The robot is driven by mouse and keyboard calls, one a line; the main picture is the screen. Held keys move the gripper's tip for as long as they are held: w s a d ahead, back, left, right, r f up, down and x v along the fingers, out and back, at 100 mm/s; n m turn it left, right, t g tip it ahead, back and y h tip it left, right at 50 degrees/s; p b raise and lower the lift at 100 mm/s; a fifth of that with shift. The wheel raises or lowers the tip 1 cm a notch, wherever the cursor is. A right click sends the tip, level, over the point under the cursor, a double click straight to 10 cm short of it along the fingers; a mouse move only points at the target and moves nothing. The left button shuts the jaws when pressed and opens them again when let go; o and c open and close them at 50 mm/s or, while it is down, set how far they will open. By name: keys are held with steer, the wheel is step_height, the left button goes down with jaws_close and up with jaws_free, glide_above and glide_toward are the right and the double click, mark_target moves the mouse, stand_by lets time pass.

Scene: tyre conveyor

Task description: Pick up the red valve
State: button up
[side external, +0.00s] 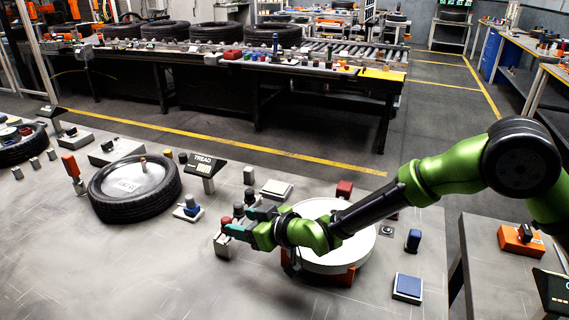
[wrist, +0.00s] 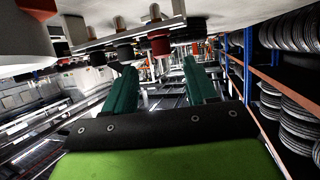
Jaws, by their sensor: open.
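In the side external view, a red knob (side external: 225,220) shows on a small grey block, close to the tips of my gripper (side external: 244,222). The fingers partly cover that block there, and contact cannot be told.
A round white turntable (side external: 345,258) on an orange base lies under my forearm. A tyre (side external: 130,210) lies to the left, with a TREAD display (side external: 205,165) behind. A blue-knobbed block (side external: 190,208) stands just left of the gripper. The table's front left is clear.

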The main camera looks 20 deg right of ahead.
mark_target(230, 222)
steer(key=shift+x, duration=3.25)
steer(key=shift+s+a+f, duration=0.1)
steer(key=shift+f, duration=0.05)
jaws_close()
